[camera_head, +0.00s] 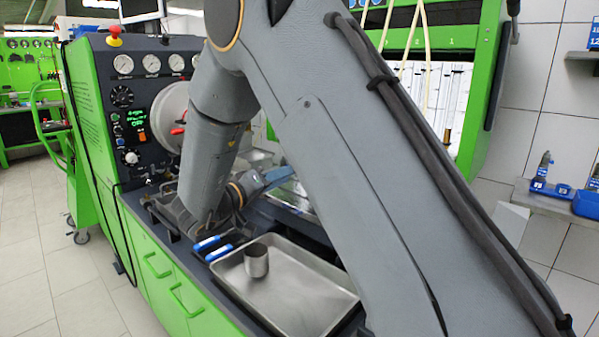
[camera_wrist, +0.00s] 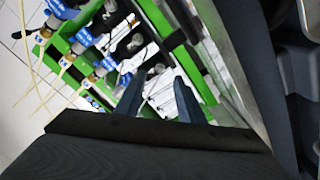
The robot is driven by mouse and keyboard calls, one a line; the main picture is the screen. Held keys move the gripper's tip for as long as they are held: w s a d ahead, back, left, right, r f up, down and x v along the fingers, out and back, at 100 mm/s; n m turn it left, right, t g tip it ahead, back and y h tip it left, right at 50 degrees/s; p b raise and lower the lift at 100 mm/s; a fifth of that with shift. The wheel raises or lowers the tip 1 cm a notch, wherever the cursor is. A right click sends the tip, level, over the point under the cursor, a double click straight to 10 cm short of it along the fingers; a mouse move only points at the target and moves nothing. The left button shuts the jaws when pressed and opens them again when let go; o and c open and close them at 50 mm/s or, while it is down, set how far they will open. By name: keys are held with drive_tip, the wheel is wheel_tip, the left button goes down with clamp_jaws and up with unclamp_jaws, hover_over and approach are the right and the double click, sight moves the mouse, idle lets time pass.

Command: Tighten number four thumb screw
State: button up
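In the wrist view my gripper (camera_wrist: 159,78) shows two dark blue fingers with a clear gap between them, so it is open and nothing is held. Small round metal heads, which may be the thumb screws, show beyond the fingers. One head (camera_wrist: 160,68) lies near the gap between the fingertips, and another (camera_wrist: 137,40) lies further up. I cannot tell from the picture whether the fingers touch anything. No number four is readable.
Blue injector-like parts (camera_wrist: 82,38) with brass fittings and pale hoses stand left of the fingers on a green frame (camera_wrist: 165,22). In the head view a metal tray (camera_head: 300,300) with a steel cup (camera_head: 256,262) lies on the green testbench (camera_head: 165,290). Blue-handled tools (camera_head: 212,246) lie beside it.

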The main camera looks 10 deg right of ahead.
drive_tip(key=p+x, duration=0.1)
drive_tip(key=x, duration=0.5)
drive_tip(key=shift+w+d, duration=0.15)
drive_tip(key=shift+d, duration=0.05)
clamp_jaws()
